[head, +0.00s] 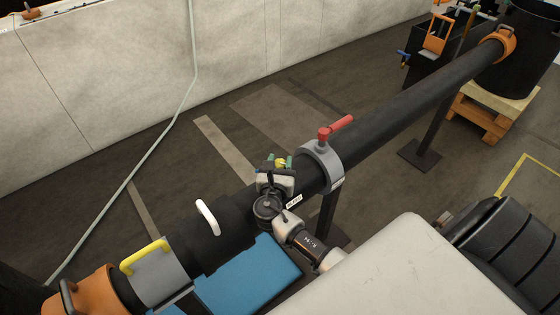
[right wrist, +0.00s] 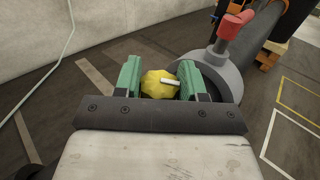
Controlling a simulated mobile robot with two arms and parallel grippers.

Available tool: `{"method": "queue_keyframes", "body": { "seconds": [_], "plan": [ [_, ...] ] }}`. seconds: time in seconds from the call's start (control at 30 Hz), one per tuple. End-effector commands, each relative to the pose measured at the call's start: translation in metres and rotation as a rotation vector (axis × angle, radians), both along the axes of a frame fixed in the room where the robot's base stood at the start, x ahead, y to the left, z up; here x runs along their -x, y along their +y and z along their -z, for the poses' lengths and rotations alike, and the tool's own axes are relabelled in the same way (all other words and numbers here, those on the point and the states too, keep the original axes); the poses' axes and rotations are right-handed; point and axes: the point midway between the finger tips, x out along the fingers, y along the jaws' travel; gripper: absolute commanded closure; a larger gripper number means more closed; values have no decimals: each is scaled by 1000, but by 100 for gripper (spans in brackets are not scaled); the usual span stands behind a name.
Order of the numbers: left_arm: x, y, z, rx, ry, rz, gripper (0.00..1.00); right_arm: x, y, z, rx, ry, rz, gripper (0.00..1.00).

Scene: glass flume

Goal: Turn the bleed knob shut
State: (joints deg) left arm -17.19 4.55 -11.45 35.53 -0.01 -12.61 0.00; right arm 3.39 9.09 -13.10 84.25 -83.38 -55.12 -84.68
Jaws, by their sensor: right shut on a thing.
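The bleed knob (right wrist: 160,84) is yellow and lobed, with a white bar mark across its face. In the right wrist view it sits between the green fingers of my right gripper (right wrist: 158,82), which is shut on it. In the head view the right gripper (head: 274,165) is at the black pipe, just left of the grey collar, and only a little yellow of the knob (head: 281,162) shows. A small white label (head: 294,201) is on the pipe beside the gripper. My left gripper is not in view.
The black pipe (head: 400,107) runs from lower left to upper right. A grey collar (head: 321,167) with a red lever (head: 338,127) stands close right of the gripper. A white handle (head: 207,217) and a yellow handle (head: 146,257) are to the left. A blue mat (head: 255,285) lies below.

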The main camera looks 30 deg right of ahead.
Motion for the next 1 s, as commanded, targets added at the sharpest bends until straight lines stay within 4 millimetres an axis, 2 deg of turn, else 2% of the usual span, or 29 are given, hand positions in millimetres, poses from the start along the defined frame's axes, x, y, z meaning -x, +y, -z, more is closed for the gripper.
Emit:
{"method": "queue_keyframes", "body": {
  "seconds": [0.5,1.0],
  "plan": [
    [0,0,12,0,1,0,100,-1,0,1,-1,-1,419,83],
    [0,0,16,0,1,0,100,0,-1,-1,1,-3,560,83]
  ]
}}
